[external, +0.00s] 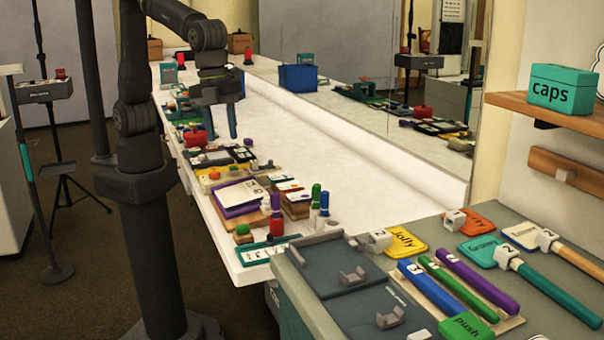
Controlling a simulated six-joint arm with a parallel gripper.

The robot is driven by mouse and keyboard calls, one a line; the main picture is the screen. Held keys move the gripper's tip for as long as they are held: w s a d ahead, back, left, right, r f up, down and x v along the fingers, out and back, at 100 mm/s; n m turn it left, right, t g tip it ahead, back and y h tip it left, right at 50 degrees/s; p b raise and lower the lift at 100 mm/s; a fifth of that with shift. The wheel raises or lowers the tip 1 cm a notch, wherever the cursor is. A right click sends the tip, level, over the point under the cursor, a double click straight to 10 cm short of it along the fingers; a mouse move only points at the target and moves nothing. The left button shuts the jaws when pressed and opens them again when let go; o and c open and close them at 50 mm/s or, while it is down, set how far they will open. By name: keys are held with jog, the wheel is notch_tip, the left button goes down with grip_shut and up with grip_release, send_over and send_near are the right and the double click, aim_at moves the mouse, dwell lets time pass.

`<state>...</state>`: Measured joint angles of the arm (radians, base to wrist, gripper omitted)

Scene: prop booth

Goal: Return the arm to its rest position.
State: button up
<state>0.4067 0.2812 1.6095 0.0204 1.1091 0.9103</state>
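My dark grey arm (143,110) stands at the left of the external view and bends over at the top toward the white counter. My gripper (221,130) points downward above the counter, its two blue-grey fingers apart with nothing visible between them. A red object (195,135) sits on the counter just left of the fingertips. How high the fingertips are above the surface is hard to tell.
Several small props, including a purple-edged board with papers (240,197) and a red bottle (276,222), line the counter's near edge. A blue bin (297,77) stands farther back by the mirror. A grey bench (340,260) with coloured tags and handles fills the front right.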

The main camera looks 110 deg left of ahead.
jog(key=shift+s+a+r+n, duration=0.15)
jog(key=shift+s+r, duration=0.1)
jog(key=shift+s, duration=0.2)
jog(key=shift+s+a+r+n, duration=0.15)
jog(key=shift+s+r, duration=0.05)
jog(key=shift+s, duration=0.2)
grip_shut()
jog(key=m+t+y, duration=0.3)
jog(key=m+t, duration=0.4)
jog(key=m, duration=1.1)
send_near(267, 241)
jog(key=f, duration=0.3)
jog(key=shift+s+d+f, duration=0.1)
jog(key=shift+s+f, duration=0.05)
jog(key=shift+s, duration=0.1)
jog(key=w, duration=0.2)
jog(key=w+a, duration=0.1)
jog(key=shift+w+f, duration=0.15)
jog(key=shift+f, duration=0.15)
jog(key=shift+w+a, duration=0.2)
jog(key=shift+w, duration=0.35)
